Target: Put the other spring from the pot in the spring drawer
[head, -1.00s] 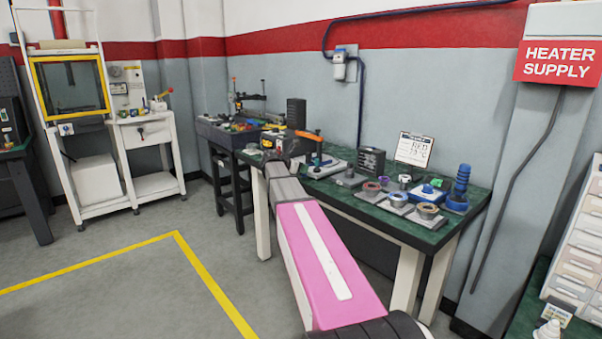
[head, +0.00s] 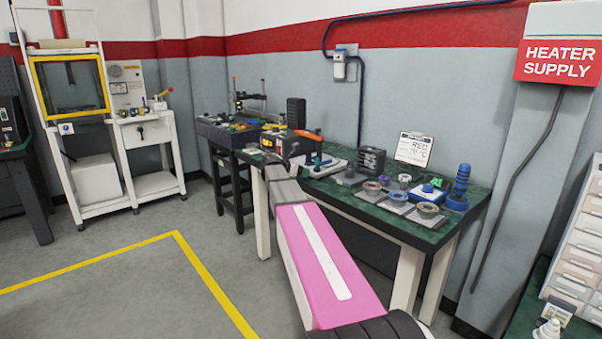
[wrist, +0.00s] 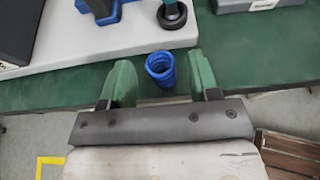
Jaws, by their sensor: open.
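A blue coiled spring (wrist: 160,68) shows in the wrist view over the green bench top, near its front edge. My gripper (wrist: 161,80) has its two green fingers apart, one on each side of the spring. Gaps show between the spring and both fingers, so it is not clasped. In the head view my arm reaches to the bench, and the gripper's fingers and this spring cannot be made out there. I cannot tell which container is the pot. A cabinet of pale drawers (head: 578,245) stands at the right edge; I cannot tell which is the spring drawer.
The green bench (head: 425,232) holds several round parts on plates, a blue stacked piece (head: 460,188) and a sign card (head: 414,149). In the wrist view a pale plate (wrist: 120,35) with blue and black parts lies just beyond the spring. The floor at left is open.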

